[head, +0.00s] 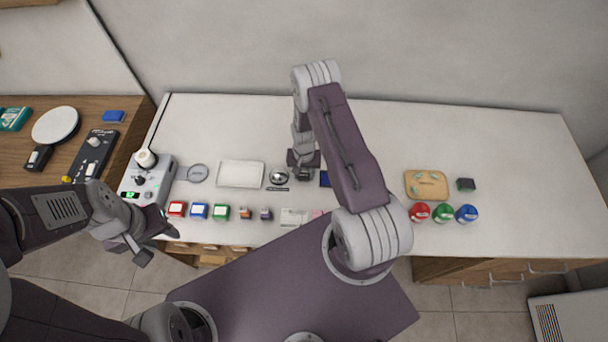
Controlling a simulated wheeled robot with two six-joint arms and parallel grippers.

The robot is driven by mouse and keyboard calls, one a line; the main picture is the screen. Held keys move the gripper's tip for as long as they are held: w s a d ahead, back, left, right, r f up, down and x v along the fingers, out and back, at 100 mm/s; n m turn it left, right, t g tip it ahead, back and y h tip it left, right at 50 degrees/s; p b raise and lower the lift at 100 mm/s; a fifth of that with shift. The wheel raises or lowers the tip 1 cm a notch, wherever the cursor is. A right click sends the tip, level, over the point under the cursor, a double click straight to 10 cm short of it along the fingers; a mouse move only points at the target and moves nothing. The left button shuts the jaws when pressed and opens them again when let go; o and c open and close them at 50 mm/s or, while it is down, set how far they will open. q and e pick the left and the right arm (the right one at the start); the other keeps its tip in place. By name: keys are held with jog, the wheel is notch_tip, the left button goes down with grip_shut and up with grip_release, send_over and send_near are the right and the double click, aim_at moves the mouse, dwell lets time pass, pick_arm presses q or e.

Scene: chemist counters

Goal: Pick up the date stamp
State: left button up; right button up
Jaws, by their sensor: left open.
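I cannot tell for sure which object is the date stamp. Two small stamp-like pieces stand near the counter's front edge, an orange-brown one (245,212) and a dark purple one (266,213). My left gripper (155,244) is open and empty, off the front left corner of the white counter, left of and apart from these pieces. My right gripper (303,174) is over the middle of the counter, behind and to the right of them, beside a silver bell (279,176). Its fingertips are too small to read.
A grey device (147,178) is at the left end. A wooden tray (427,184) and several round coloured containers (442,213) are at right. The far right counter is clear.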

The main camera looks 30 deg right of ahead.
grip_shut()
jog(key=shift+r, duration=0.1)
